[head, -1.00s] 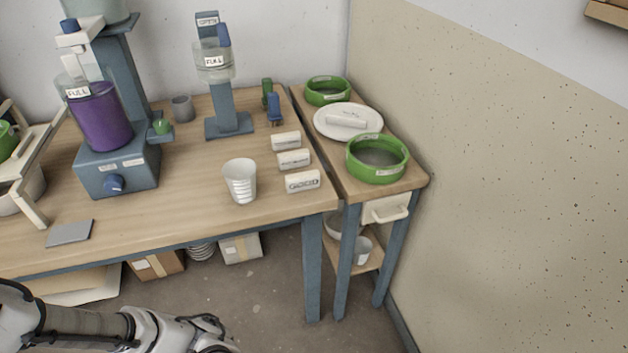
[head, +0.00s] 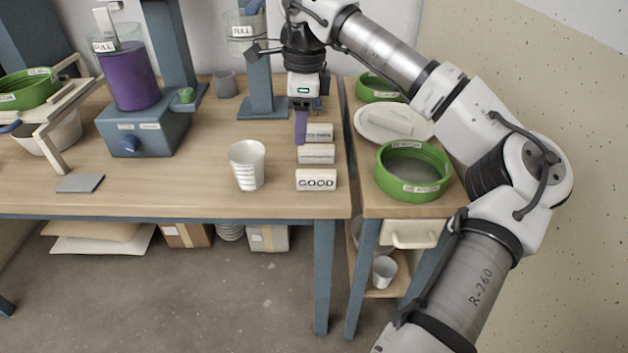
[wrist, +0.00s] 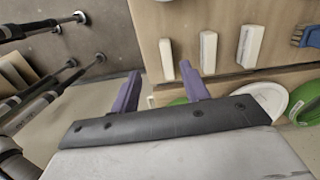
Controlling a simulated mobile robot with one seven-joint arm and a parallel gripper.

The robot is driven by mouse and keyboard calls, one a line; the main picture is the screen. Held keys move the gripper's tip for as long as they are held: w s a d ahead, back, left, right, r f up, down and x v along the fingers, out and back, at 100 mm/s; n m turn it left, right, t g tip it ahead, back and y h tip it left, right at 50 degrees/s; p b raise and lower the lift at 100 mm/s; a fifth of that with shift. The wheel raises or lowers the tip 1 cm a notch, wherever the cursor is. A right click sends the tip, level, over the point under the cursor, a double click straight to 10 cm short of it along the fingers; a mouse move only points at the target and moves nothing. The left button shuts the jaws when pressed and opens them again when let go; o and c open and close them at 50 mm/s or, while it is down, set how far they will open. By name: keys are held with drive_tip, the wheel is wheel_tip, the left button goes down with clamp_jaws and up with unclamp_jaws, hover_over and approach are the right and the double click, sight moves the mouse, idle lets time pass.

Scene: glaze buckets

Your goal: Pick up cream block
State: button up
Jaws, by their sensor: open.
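Three cream blocks with labels lie in a row on the table's right part: a near one marked GOOD (head: 316,180), a middle one (head: 316,154) and a far one (head: 319,133). The wrist view shows the row as the near (wrist: 167,59), middle (wrist: 208,52) and far block (wrist: 250,46). My gripper (head: 303,132) is open and empty, with purple fingers pointing down. In the head view it overlaps the far block's left end. In the wrist view the near block shows just beyond the gap between the fingertips (wrist: 162,76). No contact is visible.
A white cup (head: 247,165) stands left of the blocks. A side table to the right holds a plate (head: 365,126) with a pale labelled bar and green-rimmed bowls (head: 413,170). A blue stand (head: 263,95) rises behind. My arm crosses above the side table.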

drive_tip(key=d, duration=0.4)
hover_over(316, 172)
drive_tip(key=shift+m+h, duration=0.3)
drive_tip(key=shift+h, duration=0.1)
drive_tip(key=f, duration=0.7)
drive_tip(key=shift+s+d+f, duration=0.2)
drive_tip(key=shift+f, duration=0.05)
drive_tip(key=shift+w+a+f, duration=0.1)
drive_tip(key=shift+f, duration=1.4)
drive_tip(key=shift+w+a+f, duration=0.1)
drive_tip(key=shift+f, duration=1.4)
drive_tip(key=shift+c, duration=0.3)
clamp_jaws()
